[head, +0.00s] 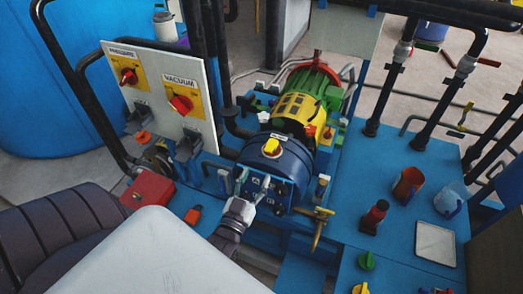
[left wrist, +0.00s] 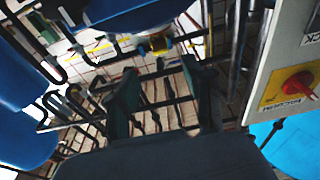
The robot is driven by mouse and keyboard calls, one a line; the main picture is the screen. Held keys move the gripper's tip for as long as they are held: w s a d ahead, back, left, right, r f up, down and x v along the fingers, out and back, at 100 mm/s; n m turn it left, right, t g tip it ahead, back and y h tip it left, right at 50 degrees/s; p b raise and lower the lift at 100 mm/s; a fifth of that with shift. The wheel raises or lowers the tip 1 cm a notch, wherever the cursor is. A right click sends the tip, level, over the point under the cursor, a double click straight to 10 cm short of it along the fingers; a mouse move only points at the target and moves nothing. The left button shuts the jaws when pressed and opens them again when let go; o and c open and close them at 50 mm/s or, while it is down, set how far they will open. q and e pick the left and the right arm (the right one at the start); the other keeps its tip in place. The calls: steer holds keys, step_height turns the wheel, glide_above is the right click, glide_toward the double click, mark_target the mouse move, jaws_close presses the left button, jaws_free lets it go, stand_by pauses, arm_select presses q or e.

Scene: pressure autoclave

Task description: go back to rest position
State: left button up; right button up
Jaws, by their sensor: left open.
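My left gripper (head: 252,184) is in front of the dark blue cylindrical end of the machine (head: 277,165), close to its small control panel. Whether it touches the panel I cannot tell. In the left wrist view its two dark fingers (left wrist: 162,88) are spread apart with nothing between them. My right gripper is in neither view.
The grey panel (head: 160,85) carries the red pressure knob (head: 128,76) and vacuum knob (head: 181,104). A red box (head: 148,189) stands left of the gripper. Black pipes (head: 398,75) rise at the right. The blue table (head: 410,165) holds cups and a white tray (head: 436,243).

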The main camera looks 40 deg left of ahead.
arm_select(q)
steer(key=shift+s+d, duration=0.15)
steer(key=shift+s, duration=0.5)
steer(key=shift+f, duration=0.15)
steer(key=s+d+f+m+g+h, duration=0.1)
steer(key=s+d+f+g+h, duration=0.15)
steer(key=f, duration=0.85)
steer(key=s+d+f+m+g+h, duration=0.1)
steer(key=s+d+f+g, duration=0.3)
steer(key=f, duration=0.6)
steer(key=s+d+f+m+g+h, duration=0.1)
steer(key=s+d+f+g, duration=0.2)
steer(key=f, duration=0.8)
steer(key=s+a+f+g, duration=0.1)
steer(key=s+f+g, duration=0.1)
steer(key=s+f, duration=0.2)
steer(key=s+a+f+m+g, duration=0.1)
steer(key=s+f+g, duration=0.2)
steer(key=s, duration=0.8)
steer(key=s+a+f+m+g+b, duration=0.1)
steer(key=s+f+g, duration=0.2)
steer(key=s+f, duration=0.4)
steer(key=shift+s+f, duration=0.2)
steer(key=shift+s, duration=0.55)
steer(key=shift+a+g, duration=0.1)
steer(key=shift+g, duration=0.15)
